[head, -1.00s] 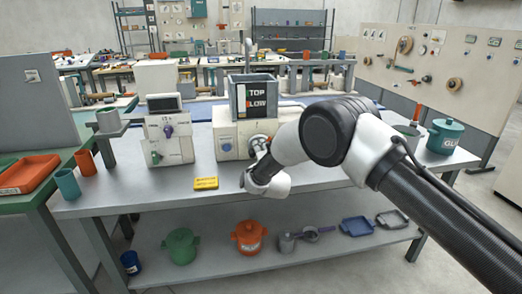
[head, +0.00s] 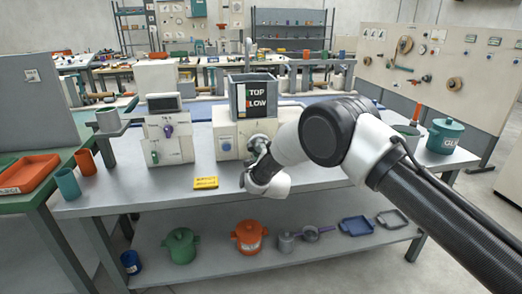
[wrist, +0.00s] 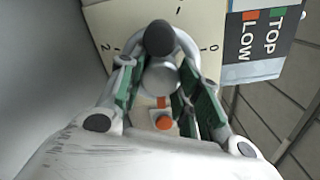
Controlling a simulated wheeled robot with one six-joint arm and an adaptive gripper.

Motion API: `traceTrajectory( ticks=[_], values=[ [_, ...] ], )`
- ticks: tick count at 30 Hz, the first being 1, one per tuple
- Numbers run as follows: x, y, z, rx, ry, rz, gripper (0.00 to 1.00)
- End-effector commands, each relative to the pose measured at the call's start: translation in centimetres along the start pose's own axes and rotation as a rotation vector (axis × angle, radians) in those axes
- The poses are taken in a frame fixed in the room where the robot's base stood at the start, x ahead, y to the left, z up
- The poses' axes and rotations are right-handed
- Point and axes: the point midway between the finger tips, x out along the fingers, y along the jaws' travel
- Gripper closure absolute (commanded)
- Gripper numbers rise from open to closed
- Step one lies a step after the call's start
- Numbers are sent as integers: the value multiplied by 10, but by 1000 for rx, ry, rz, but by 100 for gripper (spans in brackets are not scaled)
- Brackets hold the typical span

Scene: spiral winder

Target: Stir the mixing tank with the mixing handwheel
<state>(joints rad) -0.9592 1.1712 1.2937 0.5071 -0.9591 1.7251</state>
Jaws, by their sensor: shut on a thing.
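The mixing tank (head: 238,101) is a dark grey square vessel with a TOP/LOW level label, standing on a pale machine housing (head: 225,142) on the bench. The label shows in the wrist view (wrist: 257,40). The mixing handwheel (head: 257,140) is on the housing front; the wrist view shows its grey ring and dark knob (wrist: 159,38) near the dial marks 2, 1 and 0. My gripper (wrist: 158,90) has its green-padded fingers on both sides of the wheel's grey middle and is shut on the handwheel. In the head view my arm partly hides the gripper and wheel.
A yellow block (head: 206,183) lies on the bench front, left of my arm. A white control unit (head: 167,138) with knobs stands left of the housing. A teal pot (head: 444,137) stands at the right. Pots and trays sit on the lower shelf (head: 210,269).

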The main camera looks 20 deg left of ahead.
Motion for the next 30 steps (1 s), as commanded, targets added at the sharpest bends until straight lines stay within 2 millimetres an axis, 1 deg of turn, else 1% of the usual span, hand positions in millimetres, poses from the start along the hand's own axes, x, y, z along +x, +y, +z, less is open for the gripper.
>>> traceTrajectory(
  ticks=[16, 17, 18, 20, 30],
  values=[
    [0, 0, -2, 26, 3, 0, 90],
    [0, 0, -2, 26, 3, 0, 63],
    [0, 0, -2, 26, 3, 0, 55],
    [0, 0, -2, 26, 2, 0, 45],
    [-2, 0, 0, 25, 1, 1, 45]
  ],
)
